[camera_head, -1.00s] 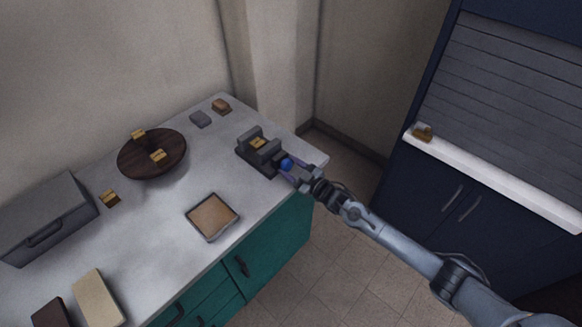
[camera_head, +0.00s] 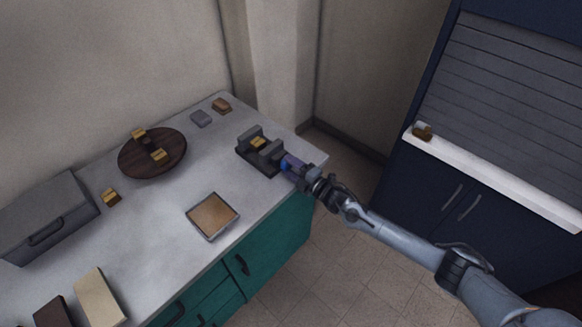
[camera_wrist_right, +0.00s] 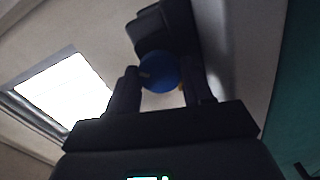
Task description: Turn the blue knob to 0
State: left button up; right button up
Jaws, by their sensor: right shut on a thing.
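The blue knob (camera_head: 286,164) is on the right side of a dark grey vise-like device (camera_head: 252,153) near the counter's right corner. A small tan-gold block (camera_head: 258,143) sits between the device's jaws. My right gripper (camera_head: 291,164) is at the knob and shut on it. In the right wrist view the round blue knob (camera_wrist_right: 158,73) lies between the two dark fingers, with a small light mark on its face. The number it points to cannot be read. My left gripper is not in view.
The grey counter (camera_head: 165,215) also holds a round dark wooden board (camera_head: 140,160), a framed tan tray (camera_head: 200,214), a grey box (camera_head: 45,205) and several small blocks. A navy cabinet (camera_head: 440,185) stands at the right.

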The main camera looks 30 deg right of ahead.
jog(key=n, duration=0.6)
dwell(0.5)
jog(key=o, duration=1)
jog(key=shift+o, duration=0.2)
